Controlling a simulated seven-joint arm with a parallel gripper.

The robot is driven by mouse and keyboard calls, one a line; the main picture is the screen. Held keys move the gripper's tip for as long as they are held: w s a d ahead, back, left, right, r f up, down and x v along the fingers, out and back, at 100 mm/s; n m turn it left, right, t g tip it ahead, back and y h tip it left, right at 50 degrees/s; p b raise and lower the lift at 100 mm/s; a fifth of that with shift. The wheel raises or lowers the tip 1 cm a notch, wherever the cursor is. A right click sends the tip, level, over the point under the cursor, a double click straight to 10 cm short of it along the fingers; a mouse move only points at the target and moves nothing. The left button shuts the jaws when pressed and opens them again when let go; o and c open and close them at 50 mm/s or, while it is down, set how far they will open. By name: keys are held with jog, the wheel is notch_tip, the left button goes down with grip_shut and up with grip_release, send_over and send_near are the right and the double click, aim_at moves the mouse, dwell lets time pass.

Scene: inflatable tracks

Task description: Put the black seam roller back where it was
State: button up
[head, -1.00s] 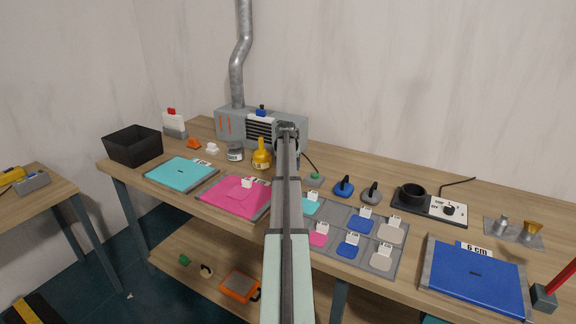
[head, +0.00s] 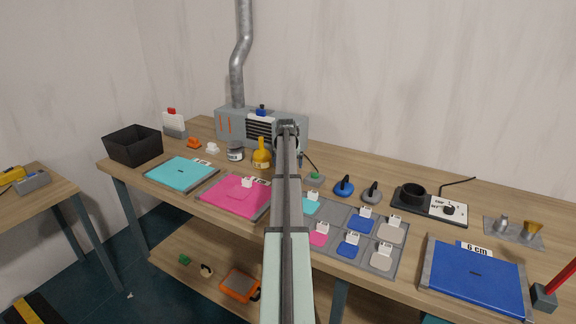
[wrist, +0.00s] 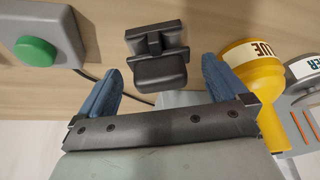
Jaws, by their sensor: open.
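A black block-like thing with a handle-like part (wrist: 158,58), which looks like the black seam roller, is at the top middle of the wrist view against the wooden bench. My gripper (wrist: 163,76) is open, with one blue finger on each side of the near end of this black thing. I see gaps beside it, and I cannot tell whether either finger touches it. In the head view my gripper (head: 288,128) is over the back of the bench, and my arm hides the black thing there. I cannot make out its resting place separately.
A yellow glue bottle (head: 261,154) stands close by; it also shows in the wrist view (wrist: 255,75). A green button (wrist: 36,51) on a grey box is on the other side. A grey heater box (head: 233,126) stands behind. Blue (head: 343,188) and grey (head: 371,192) handled tools stand to the right.

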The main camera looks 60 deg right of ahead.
jog(key=v, duration=1.1)
